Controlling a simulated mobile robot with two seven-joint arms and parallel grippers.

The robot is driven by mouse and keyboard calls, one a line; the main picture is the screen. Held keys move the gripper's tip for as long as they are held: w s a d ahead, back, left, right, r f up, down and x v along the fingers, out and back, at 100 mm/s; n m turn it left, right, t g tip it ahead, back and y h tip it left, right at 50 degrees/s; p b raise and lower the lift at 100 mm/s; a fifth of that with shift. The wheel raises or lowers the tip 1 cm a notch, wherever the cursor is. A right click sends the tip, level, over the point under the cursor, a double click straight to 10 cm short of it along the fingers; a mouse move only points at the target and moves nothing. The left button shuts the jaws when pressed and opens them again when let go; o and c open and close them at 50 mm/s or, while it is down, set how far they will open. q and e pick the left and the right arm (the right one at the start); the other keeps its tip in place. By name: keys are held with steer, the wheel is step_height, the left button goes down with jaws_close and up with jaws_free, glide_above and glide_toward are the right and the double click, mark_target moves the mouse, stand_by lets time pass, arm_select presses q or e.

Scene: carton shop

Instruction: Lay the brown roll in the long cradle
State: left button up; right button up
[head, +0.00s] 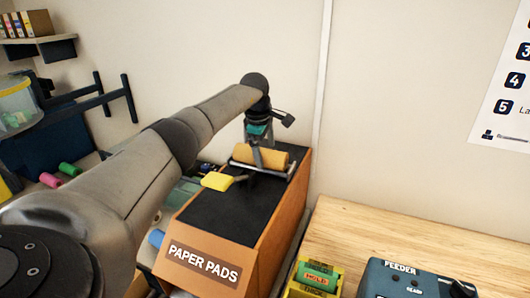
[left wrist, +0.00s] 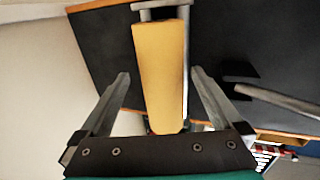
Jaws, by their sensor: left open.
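The brown roll (head: 262,155) lies lengthwise along the long metal cradle (head: 264,167), on the black top of the box marked PAPER PADS. In the left wrist view the roll (left wrist: 160,75) shows from end to end, with the cradle's rail (left wrist: 187,60) along its right side and a cradle end piece at its top end. My left gripper (head: 256,148) is over the roll with its jaws open. In the left wrist view its fingers (left wrist: 160,82) stand on either side of the roll, with gaps between. My right gripper is in neither view.
A yellow crate (head: 315,278) and the feeder unit (head: 410,280) stand on the wooden table (head: 350,225) at right. Shelves and a blue rack are at left.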

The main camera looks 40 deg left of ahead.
arm_select(q)
steer(key=v, duration=1.2)
steer(key=shift+r, duration=0.25)
steer(key=shift+r, duration=0.1)
